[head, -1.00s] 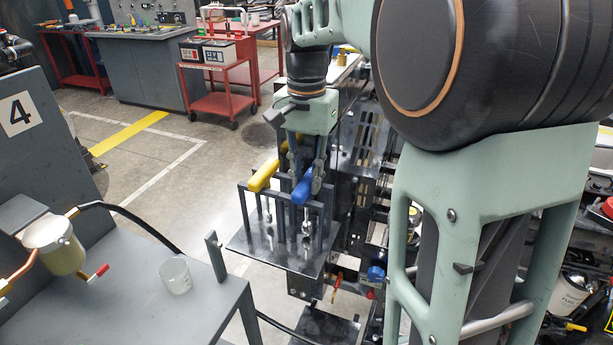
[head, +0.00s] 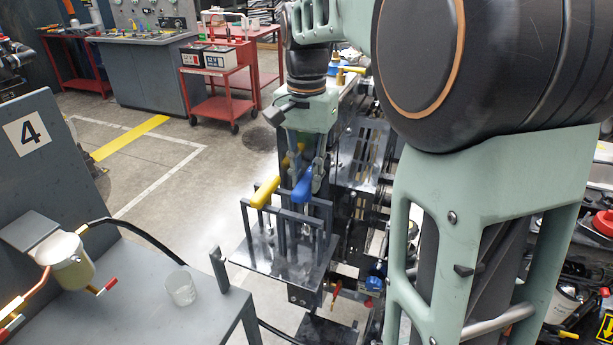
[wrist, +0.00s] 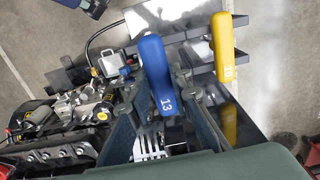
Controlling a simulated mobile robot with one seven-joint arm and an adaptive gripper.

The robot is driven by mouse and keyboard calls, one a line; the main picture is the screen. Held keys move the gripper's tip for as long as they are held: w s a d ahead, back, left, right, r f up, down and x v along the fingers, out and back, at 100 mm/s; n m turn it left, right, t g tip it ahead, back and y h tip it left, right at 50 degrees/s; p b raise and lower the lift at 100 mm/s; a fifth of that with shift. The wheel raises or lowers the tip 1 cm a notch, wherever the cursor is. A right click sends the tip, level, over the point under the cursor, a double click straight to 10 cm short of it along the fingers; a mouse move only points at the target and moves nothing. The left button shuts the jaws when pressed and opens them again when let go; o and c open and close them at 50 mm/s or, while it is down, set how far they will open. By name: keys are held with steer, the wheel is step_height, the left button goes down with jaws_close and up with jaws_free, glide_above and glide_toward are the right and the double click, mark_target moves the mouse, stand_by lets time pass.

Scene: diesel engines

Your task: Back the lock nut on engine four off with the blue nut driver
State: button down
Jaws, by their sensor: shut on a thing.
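The blue nut driver (head: 304,185) has a long handle marked 13 in the wrist view (wrist: 155,75). My gripper (head: 303,172) is shut on this handle, with one finger on each side. The driver is above the dark tool rack (head: 262,262); its lower end is hard to make out among the rack's bars. A yellow-handled driver (head: 265,192), marked 10 in the wrist view (wrist: 224,50), stands in the rack just left of the blue one. A grey panel (head: 60,165) with the number 4 stands at the left. I cannot make out the lock nut.
A grey bench (head: 130,305) at the left front carries a clear cup (head: 181,287), a cream canister (head: 66,262) and a black hose. Dark machinery stands close behind and right of the rack. A red cart (head: 220,90) is farther back. Open floor lies left of the rack.

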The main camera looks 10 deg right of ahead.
mark_target(307, 179)
step_height(307, 179, up, 11)
steer(key=p, duration=0.9)
steer(key=shift+r, duration=0.1)
stand_by(0.7)
steer(key=shift+s, duration=0.1)
